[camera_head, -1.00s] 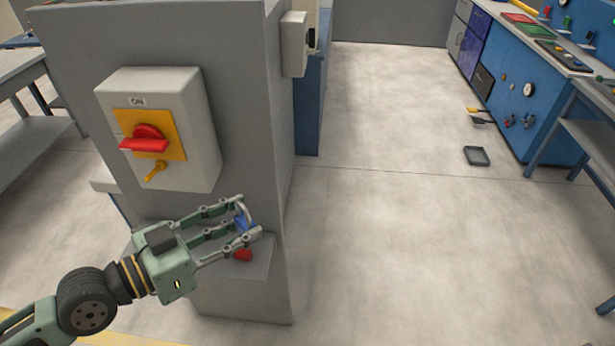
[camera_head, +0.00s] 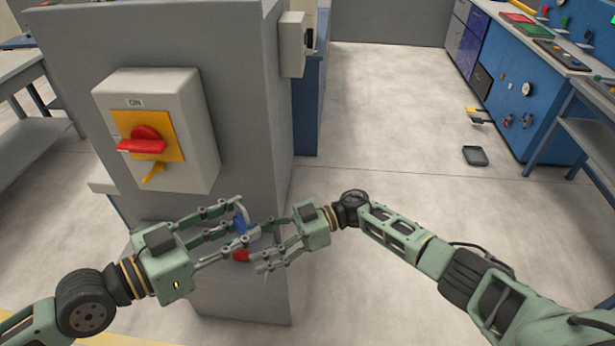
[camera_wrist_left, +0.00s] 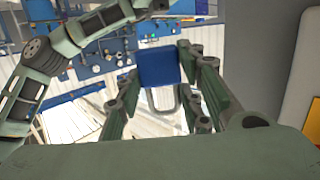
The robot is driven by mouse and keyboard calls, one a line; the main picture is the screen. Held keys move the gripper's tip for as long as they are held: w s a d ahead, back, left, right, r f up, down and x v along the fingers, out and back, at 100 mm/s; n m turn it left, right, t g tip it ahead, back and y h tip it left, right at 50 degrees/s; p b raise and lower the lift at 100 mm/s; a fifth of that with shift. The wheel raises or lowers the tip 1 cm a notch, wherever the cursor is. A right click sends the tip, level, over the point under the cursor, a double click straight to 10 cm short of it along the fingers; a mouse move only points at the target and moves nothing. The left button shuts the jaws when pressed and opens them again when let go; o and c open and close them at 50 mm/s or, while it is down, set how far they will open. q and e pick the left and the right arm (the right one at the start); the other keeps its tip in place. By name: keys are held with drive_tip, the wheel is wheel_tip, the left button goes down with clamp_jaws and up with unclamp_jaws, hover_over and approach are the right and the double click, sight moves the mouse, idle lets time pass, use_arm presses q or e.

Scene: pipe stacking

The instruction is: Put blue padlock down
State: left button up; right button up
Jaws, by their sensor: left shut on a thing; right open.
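The blue padlock (camera_head: 241,222) is between the fingers of my left gripper (camera_head: 248,219), which is shut on it above a small grey ledge on the cabinet. In the left wrist view the padlock's blue body (camera_wrist_left: 160,67) and grey shackle (camera_wrist_left: 162,103) show between the fingers. In the head view the fingers partly cover it. My right gripper (camera_head: 268,245) is open and close beside the left fingertips, with its fingers pointing left. I cannot tell whether it touches the padlock.
A red object (camera_head: 240,256) sits on the grey ledge (camera_head: 215,266) just below the grippers. Above is a switch box (camera_head: 195,110) with a red handle (camera_head: 143,146) and yellow plate on the grey cabinet (camera_head: 245,130). A dark tray (camera_head: 475,156) lies on the open floor at right.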

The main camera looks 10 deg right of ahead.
sight(250, 220)
use_arm(q)
drive_tip(key=shift+s, duration=0.1)
use_arm(e)
drive_tip(key=d+r+n+g+h, duration=0.1)
drive_tip(key=d+r+n+g, duration=0.15)
drive_tip(key=d+r, duration=0.45)
drive_tip(key=d+r+n+g+h, duration=0.1)
drive_tip(key=d+r+g, duration=0.25)
drive_tip(key=r, duration=0.75)
drive_tip(key=shift+t, duration=0.5)
drive_tip(key=x, duration=1.1)
drive_tip(key=shift+s+a, duration=0.25)
drive_tip(key=shift+s, duration=0.05)
drive_tip(key=shift+c, duration=0.2)
drive_tip(key=shift+r, duration=0.1)
drive_tip(key=c, duration=1.1)
use_arm(q)
drive_tip(key=o, duration=1.3)
use_arm(e)
drive_tip(key=shift+c, duration=0.8)
use_arm(q)
drive_tip(key=shift+s+a, duration=0.1)
drive_tip(key=shift+a, duration=0.1)
